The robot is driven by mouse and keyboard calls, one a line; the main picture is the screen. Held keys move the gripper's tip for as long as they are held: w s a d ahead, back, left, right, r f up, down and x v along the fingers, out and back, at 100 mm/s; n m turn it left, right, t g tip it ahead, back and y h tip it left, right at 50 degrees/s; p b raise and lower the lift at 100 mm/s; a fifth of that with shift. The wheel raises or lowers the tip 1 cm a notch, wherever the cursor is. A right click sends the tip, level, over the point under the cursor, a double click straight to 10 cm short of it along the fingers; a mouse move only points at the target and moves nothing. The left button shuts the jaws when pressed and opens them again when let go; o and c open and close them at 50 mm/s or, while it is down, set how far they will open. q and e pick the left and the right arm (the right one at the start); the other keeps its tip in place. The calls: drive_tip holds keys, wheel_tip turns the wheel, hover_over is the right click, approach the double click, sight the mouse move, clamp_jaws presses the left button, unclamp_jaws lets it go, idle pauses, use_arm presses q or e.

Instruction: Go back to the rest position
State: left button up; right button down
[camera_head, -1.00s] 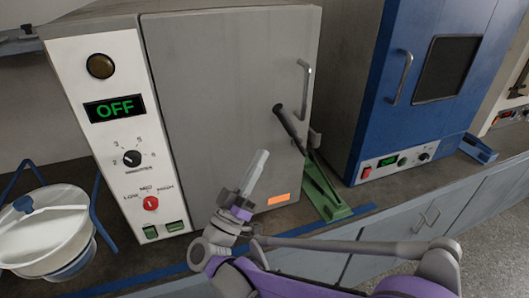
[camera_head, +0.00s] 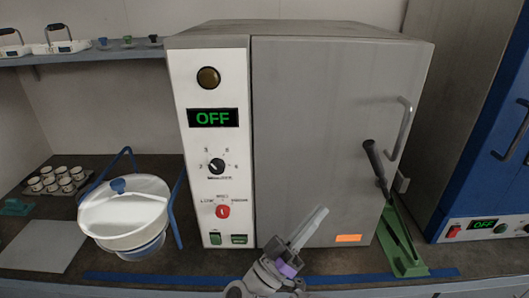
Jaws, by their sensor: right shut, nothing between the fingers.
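My right gripper (camera_head: 308,228) is shut and empty, in front of the lower door of a grey cabinet-like machine (camera_head: 320,130). Its fingers point up and to the right. The machine's door is closed. My left gripper is not in view.
A white lidded bowl (camera_head: 127,215) in a blue stand is at the left. Small white cups (camera_head: 55,180) stand behind it. A green stand with a black handle (camera_head: 405,245) is right of my gripper. A blue cabinet (camera_head: 485,140) stands at the far right.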

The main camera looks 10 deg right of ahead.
drive_tip(key=w+a+r+n+t+y+p, duration=0.4)
drive_tip(key=w+n+t+y, duration=0.3)
drive_tip(key=n+t+y, duration=0.5)
drive_tip(key=a+f+n+g+y, duration=0.2)
drive_tip(key=a+f+y, duration=0.2)
drive_tip(key=y, duration=0.8)
drive_tip(key=s+d+f+m+g+p, duration=0.2)
drive_tip(key=s+f+g, duration=0.5)
drive_tip(key=s, duration=0.3)
drive_tip(key=s+d+f+m+g+p, duration=0.2)
drive_tip(key=s+d+f+m+g, duration=0.1)
drive_tip(key=s+f+g, duration=0.4)
drive_tip(key=s+f, duration=0.3)
drive_tip(key=shift+d+p, duration=0.15)
drive_tip(key=shift+p, duration=0.25)
drive_tip(key=c, duration=1.6)
unclamp_jaws()
